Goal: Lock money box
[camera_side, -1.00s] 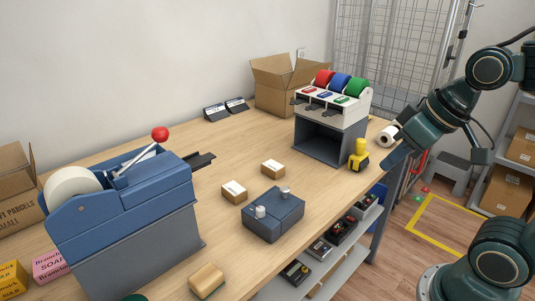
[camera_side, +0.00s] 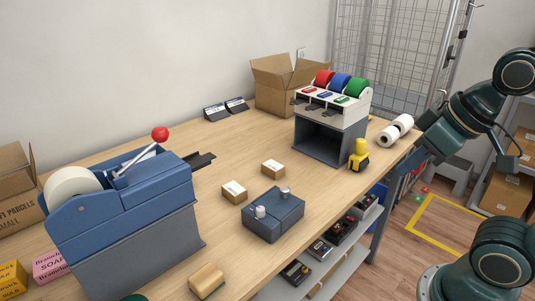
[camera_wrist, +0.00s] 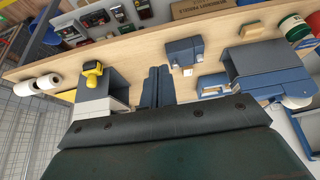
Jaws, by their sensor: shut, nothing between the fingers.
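The money box (camera_side: 273,217), a low blue-grey box, stands closed on the counter near its front edge. Two light knobs stick up from its top, one on the left (camera_side: 260,211) and one on the right (camera_side: 285,190). I cannot tell from them whether it is locked. The box also shows in the wrist view (camera_wrist: 181,52), beyond my fingertips. My gripper (camera_side: 418,160) is at the counter's right end, well away from the box. In the wrist view my fingers (camera_wrist: 158,72) are together with nothing between them.
A tape dispenser (camera_side: 339,108) with coloured rolls and a yellow-handled stamp (camera_side: 358,157) stand between my gripper and the box. White rolls (camera_side: 390,136) lie at the right end. Small parcels (camera_side: 234,191) lie behind the box. A big blue machine (camera_side: 126,217) stands left.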

